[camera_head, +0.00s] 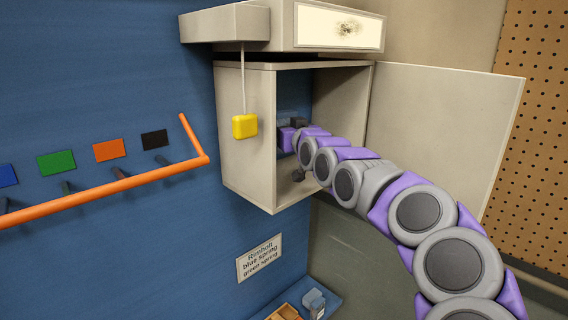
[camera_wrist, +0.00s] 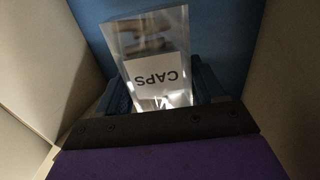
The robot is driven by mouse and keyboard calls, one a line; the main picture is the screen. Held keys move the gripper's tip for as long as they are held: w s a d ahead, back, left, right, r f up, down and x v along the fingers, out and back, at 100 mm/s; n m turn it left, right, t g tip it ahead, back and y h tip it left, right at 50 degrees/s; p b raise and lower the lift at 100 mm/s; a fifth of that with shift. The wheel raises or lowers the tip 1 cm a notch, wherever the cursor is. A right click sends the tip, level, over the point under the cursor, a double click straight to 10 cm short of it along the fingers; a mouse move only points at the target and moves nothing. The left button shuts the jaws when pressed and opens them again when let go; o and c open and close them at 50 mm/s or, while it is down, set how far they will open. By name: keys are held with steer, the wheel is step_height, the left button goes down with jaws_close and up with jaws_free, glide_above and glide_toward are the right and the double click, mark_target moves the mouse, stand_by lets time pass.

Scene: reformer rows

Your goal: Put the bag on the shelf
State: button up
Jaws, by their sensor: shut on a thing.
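A clear bag (camera_wrist: 120,42) with a white label reading "CAPS" (camera_wrist: 162,76) stands out ahead of my wrist in the wrist view. My gripper (camera_wrist: 162,90) is shut on it, with a dark finger on each side. In the head view my arm reaches through the open front of a beige wall cabinet (camera_head: 248,165). My gripper (camera_head: 290,122) is inside it, partly hidden by the arm, and the bag is hard to make out there. The cabinet's inner walls and blue back surround the bag in the wrist view. The bag's contact with the cabinet floor cannot be told.
The cabinet door (camera_head: 445,130) stands open at the right. A yellow block (camera_head: 244,126) hangs on a cord before the cabinet's left side. An orange rail (camera_head: 100,192) runs along the blue wall. A lower ledge holds a wooden tray (camera_head: 285,313) and a grey item (camera_head: 314,300).

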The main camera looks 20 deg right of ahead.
steer(key=shift+w+f, duration=0.1)
steer(key=f, duration=0.8)
steer(key=shift+d+f, duration=0.35)
steer(key=shift+f, duration=0.05)
steer(key=shift+a+f, duration=0.15)
steer(key=shift+f, duration=0.15)
steer(key=shift+d+f, duration=0.1)
steer(key=shift+d, duration=0.65)
steer(key=o, duration=1)
steer(key=shift+d+f, duration=0.1)
steer(key=shift+d, duration=0.3)
steer(key=shift+o, duration=0.7)
steer(key=shift+a, duration=0.95)
steer(key=shift+d+r, duration=0.1)
steer(key=shift+r, duration=0.1)
steer(key=shift+s+d+f, duration=0.1)
steer(key=shift+s+d, duration=0.15)
steer(key=shift+s, duration=0.1)
steer(key=s, duration=0.2)
steer(key=s+d+b, duration=0.1)
steer(key=s, duration=0.1)
steer(key=s+b, duration=0.1)
steer(key=s, duration=0.6)
steer(key=shift+s+a+b, duration=0.25)
steer(key=shift+a+b, duration=0.05)
steer(key=shift+a, duration=0.15)
